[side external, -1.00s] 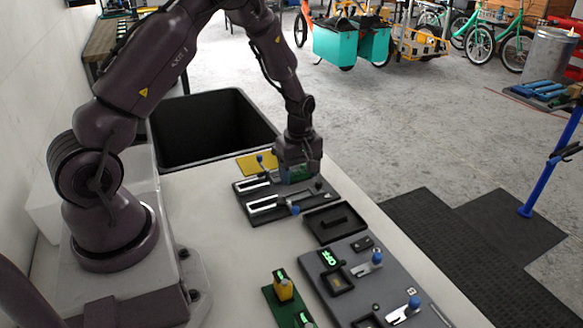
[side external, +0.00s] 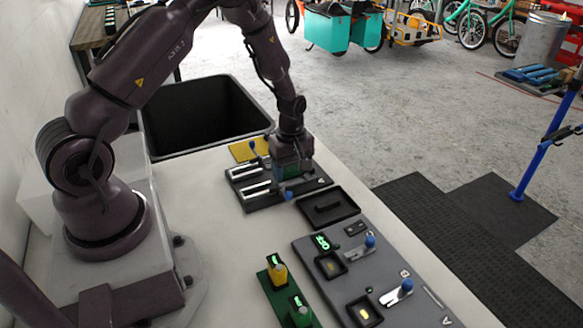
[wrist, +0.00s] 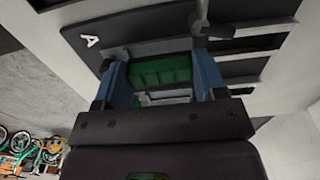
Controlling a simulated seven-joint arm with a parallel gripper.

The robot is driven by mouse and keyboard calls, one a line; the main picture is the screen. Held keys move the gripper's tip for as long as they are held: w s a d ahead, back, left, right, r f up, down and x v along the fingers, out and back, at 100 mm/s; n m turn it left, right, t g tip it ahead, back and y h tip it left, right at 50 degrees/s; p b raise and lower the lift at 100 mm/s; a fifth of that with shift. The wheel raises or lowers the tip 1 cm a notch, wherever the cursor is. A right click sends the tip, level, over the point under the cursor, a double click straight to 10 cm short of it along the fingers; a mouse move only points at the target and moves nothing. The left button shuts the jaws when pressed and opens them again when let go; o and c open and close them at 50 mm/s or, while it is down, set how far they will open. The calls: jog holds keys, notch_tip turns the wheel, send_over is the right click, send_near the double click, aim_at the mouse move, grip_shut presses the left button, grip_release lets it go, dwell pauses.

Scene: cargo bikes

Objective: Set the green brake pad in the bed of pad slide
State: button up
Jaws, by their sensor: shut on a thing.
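My gripper (side external: 289,178) is low over the dark pad slide board (side external: 253,206), at its right half in the side view. In the wrist view its two blue fingers (wrist: 160,78) are shut on the green brake pad (wrist: 165,70), one on each side. The pad is mostly hidden by the gripper in the side view. The pad slide board (wrist: 150,25) shows in the wrist view behind the pad, with grey rails and a white letter A. I cannot tell whether the pad touches the bed.
A blue-knobbed lever (side external: 288,196) is close to my gripper; another blue knob (side external: 252,146) stands at the board's far side. A black tray (side external: 345,211), grey panel (side external: 330,290) and green board (side external: 277,300) lie nearer. A large black bin (side external: 170,150) stands behind. The left tabletop is clear.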

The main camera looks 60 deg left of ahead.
aim_at(291, 169)
jog(key=shift+f, duration=0.65)
dwell(0.4)
jog(key=o, duration=1)
notch_tip(291, 169, up, 13)
jog(key=s+d+r+m+t, duration=0.2)
jog(key=s+d+r+m, duration=0.5)
jog(key=s+r+m, duration=0.2)
jog(key=s+d+r+m+t, duration=0.3)
jog(key=s+d+r+m, duration=0.4)
jog(key=s+r+m, duration=0.2)
notch_tip(291, 169, up, 2)
jog(key=shift+s+d+r+t, duration=0.1)
jog(key=shift+s+d+t, duration=0.1)
jog(key=shift+t, duration=0.1)
